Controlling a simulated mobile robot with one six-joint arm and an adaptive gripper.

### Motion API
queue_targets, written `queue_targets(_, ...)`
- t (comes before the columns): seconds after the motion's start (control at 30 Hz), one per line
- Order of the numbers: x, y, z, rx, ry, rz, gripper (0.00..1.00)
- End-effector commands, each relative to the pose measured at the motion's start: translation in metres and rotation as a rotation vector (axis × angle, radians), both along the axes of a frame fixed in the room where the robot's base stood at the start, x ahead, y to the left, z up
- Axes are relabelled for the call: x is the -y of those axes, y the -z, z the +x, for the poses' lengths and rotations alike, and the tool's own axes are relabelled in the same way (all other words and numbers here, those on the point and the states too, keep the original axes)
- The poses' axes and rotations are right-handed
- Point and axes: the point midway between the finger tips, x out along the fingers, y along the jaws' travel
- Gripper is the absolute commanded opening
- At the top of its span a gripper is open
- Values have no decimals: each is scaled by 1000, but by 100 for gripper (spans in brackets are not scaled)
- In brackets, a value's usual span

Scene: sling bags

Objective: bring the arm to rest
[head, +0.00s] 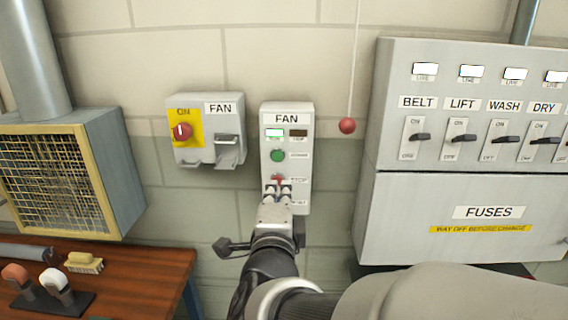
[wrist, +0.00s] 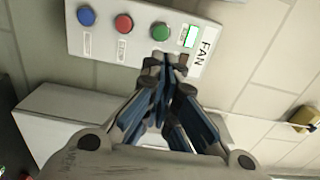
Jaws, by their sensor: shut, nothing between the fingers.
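My gripper (head: 277,187) is shut and empty, in front of the lower part of the FAN push-button box (head: 304,160) on the wall. In the wrist view its closed fingertips (wrist: 165,62) overlap the box near the green button (wrist: 160,32); I cannot tell whether they touch it. The red button (wrist: 123,24) and blue button (wrist: 86,16) show clear of the fingers there. In the head view the gripper hides the blue button and partly covers the red one. The box's green-white window (head: 275,133) is lit; the other window (head: 298,133) is dark.
A red ball (head: 347,125) hangs on a cord to the right. A fuse cabinet (head: 450,190) stands right. A wooden bench (head: 150,270) and a caged fan housing (head: 110,165) are left.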

Motion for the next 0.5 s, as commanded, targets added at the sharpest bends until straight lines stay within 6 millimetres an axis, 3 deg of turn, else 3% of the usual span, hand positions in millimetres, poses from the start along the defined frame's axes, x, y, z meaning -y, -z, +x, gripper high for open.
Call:
queue_targets(0.17, 1, 0, 0, -15, -15, -20, 0)
queue_targets(0.3, 4, 4, -6, -96, -110, -142, 0)
queue_targets(0.5, 18, 28, -46, -285, -346, -508, 0)
